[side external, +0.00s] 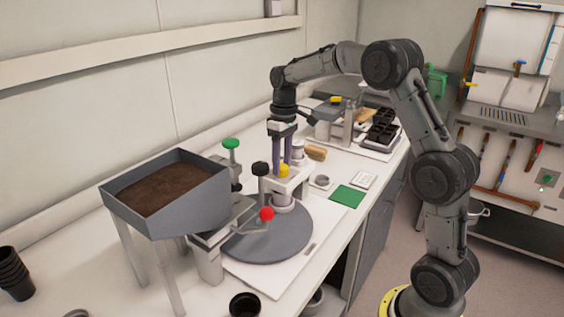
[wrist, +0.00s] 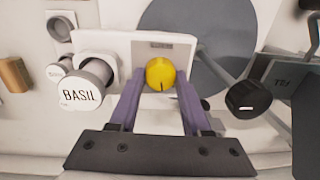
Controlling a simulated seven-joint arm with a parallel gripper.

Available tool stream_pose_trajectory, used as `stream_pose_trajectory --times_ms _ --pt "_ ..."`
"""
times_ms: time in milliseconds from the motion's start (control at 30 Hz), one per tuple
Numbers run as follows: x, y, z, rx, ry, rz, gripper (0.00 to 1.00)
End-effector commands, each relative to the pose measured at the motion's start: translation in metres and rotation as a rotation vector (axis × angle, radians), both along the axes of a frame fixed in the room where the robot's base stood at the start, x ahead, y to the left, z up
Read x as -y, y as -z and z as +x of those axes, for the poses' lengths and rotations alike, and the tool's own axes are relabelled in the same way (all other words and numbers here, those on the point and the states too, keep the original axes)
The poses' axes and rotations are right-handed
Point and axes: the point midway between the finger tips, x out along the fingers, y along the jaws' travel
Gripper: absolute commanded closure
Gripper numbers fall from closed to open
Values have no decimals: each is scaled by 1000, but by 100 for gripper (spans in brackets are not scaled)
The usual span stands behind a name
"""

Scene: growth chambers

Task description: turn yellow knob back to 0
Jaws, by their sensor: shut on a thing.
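The yellow knob (wrist: 160,73) sits on a white panel (wrist: 117,50) and has a dark pointer line on its face, seen near its lower middle. It also shows in the side external view (side external: 284,170), on the white fixture beside the grey turntable. My gripper (wrist: 160,88) reaches over the panel with its two purple fingers on either side of the knob, closed on it. In the side external view my gripper (side external: 284,160) points down at the fixture. A small label above the knob is too blurred to read.
A white cylinder marked BASIL (wrist: 84,90) stands left of the fingers. A black knob (wrist: 250,97) is to the right. In the side external view, a red knob (side external: 266,214), a green knob (side external: 231,144) and a soil hopper (side external: 212,190) stand left of the fixture, near the grey turntable (side external: 262,245).

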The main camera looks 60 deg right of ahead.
Motion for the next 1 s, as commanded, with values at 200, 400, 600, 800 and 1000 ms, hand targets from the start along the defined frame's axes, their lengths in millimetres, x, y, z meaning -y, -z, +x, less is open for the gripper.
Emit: stream_pose_trajectory --times_ms 200,400,600,800,1000 --pt "0 -2 1 4 -207 -1 100" --pt "-1 -2 1 4 -397 -1 100" --pt "-1 -2 2 5 -587 -3 100" --pt "-1 -2 2 3 -778 -2 100" --pt "-1 -2 2 4 -966 -1 100"
